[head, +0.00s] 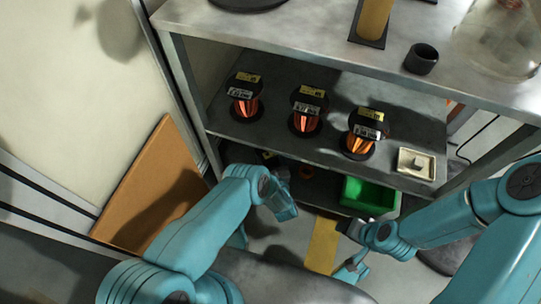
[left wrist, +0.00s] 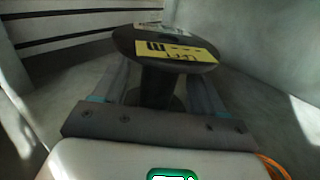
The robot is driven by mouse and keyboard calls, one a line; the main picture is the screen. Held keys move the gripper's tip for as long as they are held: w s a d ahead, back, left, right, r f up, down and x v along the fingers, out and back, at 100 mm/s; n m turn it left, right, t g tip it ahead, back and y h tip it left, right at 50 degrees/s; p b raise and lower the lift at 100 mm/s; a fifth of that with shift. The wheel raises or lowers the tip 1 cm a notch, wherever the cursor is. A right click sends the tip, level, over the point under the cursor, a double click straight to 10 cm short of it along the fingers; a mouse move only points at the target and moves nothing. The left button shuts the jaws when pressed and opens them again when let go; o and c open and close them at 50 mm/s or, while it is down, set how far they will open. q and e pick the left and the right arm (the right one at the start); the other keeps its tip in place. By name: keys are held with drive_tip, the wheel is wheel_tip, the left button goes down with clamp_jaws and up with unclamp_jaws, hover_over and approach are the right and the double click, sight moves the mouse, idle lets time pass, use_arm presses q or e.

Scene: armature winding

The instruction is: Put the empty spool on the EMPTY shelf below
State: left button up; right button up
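The empty spool (left wrist: 160,84) is black, with a yellow and a white label on its upper flange and no copper visible on its core. In the left wrist view my left gripper (left wrist: 160,98) has its fingers on both sides of the core, closed on it. The lower shelf (head: 325,190) is dark and partly hidden by the arms; no EMPTY marking is legible. My right gripper (head: 350,228) is low at centre right; its fingers are unclear.
Three copper-wound spools (head: 308,108) stand on the middle shelf (head: 275,140), with a small cream tray (head: 416,164) at its right. A green bin (head: 368,197) sits below. The shelving's left post (head: 184,90) and an orange-brown board (head: 150,190) border the left.

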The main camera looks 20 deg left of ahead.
use_arm(q)
drive_tip(key=shift+r, duration=0.15)
drive_tip(key=p+v, duration=0.2)
drive_tip(key=v, duration=0.5)
drive_tip(key=shift+d, duration=0.1)
drive_tip(key=v, duration=0.4)
drive_tip(key=shift+b, duration=0.35)
drive_tip(key=shift+s+d, duration=0.15)
drive_tip(key=shift+s, duration=0.25)
use_arm(e)
drive_tip(key=shift+s+a+r, duration=0.2)
drive_tip(key=shift+s+r, duration=0.3)
drive_tip(key=shift+r, duration=0.1)
